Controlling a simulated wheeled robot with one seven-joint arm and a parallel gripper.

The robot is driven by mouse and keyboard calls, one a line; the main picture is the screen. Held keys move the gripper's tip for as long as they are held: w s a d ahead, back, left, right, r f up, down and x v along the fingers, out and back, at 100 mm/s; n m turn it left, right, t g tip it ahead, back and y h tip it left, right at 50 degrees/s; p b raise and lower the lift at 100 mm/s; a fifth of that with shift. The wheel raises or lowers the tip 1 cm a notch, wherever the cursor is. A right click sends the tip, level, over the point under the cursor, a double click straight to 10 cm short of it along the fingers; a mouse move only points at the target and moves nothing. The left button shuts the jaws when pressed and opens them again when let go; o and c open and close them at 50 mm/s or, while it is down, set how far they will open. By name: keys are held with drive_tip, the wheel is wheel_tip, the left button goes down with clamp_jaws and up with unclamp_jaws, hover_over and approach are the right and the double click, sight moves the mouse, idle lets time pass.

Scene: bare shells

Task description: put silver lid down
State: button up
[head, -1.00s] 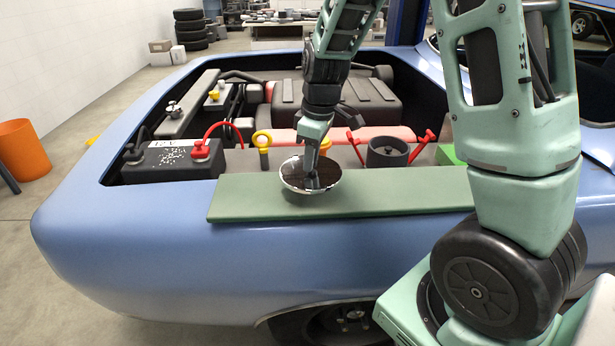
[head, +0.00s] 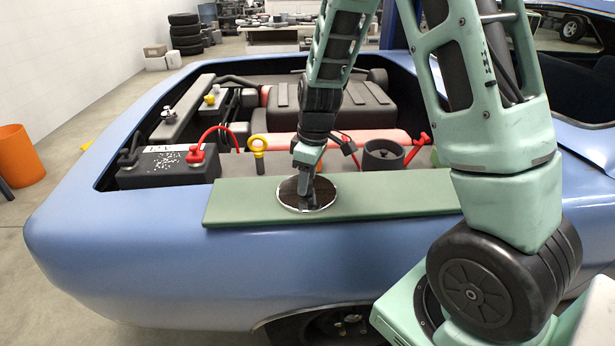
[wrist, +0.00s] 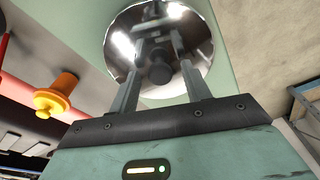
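The silver lid (head: 289,197) is a round, mirror-like disc with a dark knob. It lies flat on the green mat (head: 400,199) on the car's fender edge, left of the mat's middle. My gripper (head: 305,190) is right above the lid, pointing down. In the wrist view, the lid (wrist: 120,48) is in front of my gripper (wrist: 160,70). The two fingers stand on either side of the dark knob (wrist: 160,73), with gaps showing between them and it. The fingers and the surroundings reflect in the lid.
Behind the mat is the open engine bay with a battery (head: 165,167), a yellow-ringed dipstick (head: 258,150), a dark round cap (head: 383,154) and red-handled parts. The mat is clear on both sides of the lid. An orange bin (head: 18,157) stands left.

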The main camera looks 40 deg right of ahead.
sight(313, 192)
wheel_tip(313, 192, up, 12)
drive_tip(key=s, duration=0.1)
drive_tip(key=s+a+f+g, duration=0.1)
drive_tip(key=s+a, duration=0.4)
drive_tip(key=a, duration=0.4)
drive_tip(key=s+a, duration=0.6)
drive_tip(key=a, duration=0.4)
drive_tip(key=s+a+f, duration=0.1)
drive_tip(key=s+a, duration=0.1)
drive_tip(key=s, duration=0.4)
drive_tip(key=s+a+f+n, duration=0.1)
drive_tip(key=s+a, duration=0.2)
drive_tip(key=s, duration=0.3)
drive_tip(key=shift+a, duration=0.25)
drive_tip(key=shift+d, duration=0.1)
